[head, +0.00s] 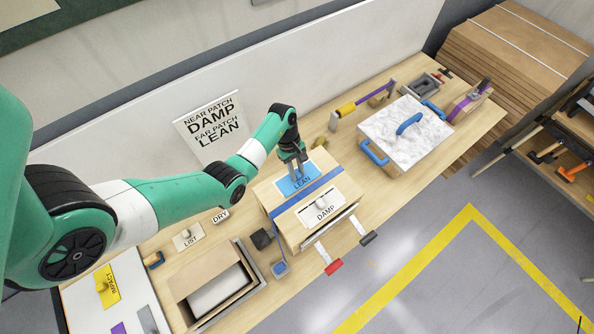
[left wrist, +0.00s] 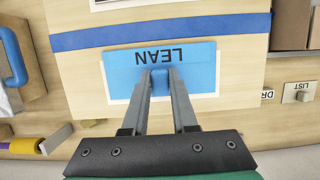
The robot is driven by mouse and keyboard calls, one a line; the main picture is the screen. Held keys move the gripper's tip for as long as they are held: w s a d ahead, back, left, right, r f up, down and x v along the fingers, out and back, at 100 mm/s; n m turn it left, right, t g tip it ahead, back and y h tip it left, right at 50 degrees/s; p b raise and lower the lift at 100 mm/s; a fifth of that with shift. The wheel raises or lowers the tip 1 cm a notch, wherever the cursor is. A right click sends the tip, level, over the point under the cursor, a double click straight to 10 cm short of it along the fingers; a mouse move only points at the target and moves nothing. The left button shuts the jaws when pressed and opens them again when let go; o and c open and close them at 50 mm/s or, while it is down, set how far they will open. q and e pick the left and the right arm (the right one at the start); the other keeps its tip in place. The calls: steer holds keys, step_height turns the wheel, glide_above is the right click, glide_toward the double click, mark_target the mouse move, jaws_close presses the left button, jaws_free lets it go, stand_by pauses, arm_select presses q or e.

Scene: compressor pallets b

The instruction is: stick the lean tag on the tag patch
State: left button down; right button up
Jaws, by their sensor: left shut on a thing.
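The lean tag (head: 290,182) is a blue card lettered LEAN, on the far part of the top of a wooden box (head: 278,201). In the left wrist view the lean tag (left wrist: 193,58) lies over a white tag patch (left wrist: 206,104), whose white edge shows along its sides. My left gripper (head: 300,172) is shut on the tag's blue knob (left wrist: 160,78). Whether the tag touches the patch or hovers just above it, I cannot tell. My right gripper is not in view.
A blue strap (head: 305,192) crosses the box between LEAN and the white DAMP tag (head: 325,207). A sign (head: 210,127) reads near patch DAMP, far patch LEAN. A marble-topped box (head: 404,133) stands right; an open box (head: 215,285) stands lower left.

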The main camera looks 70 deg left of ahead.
arm_select(q)
steer(key=shift+f, duration=0.15)
steer(key=c, duration=0.6)
jaws_free()
steer(key=v, duration=0.6)
steer(key=p+v, duration=0.4)
steer(key=v, duration=0.1)
steer(key=shift+a+r, duration=0.2)
steer(key=shift+r, duration=0.15)
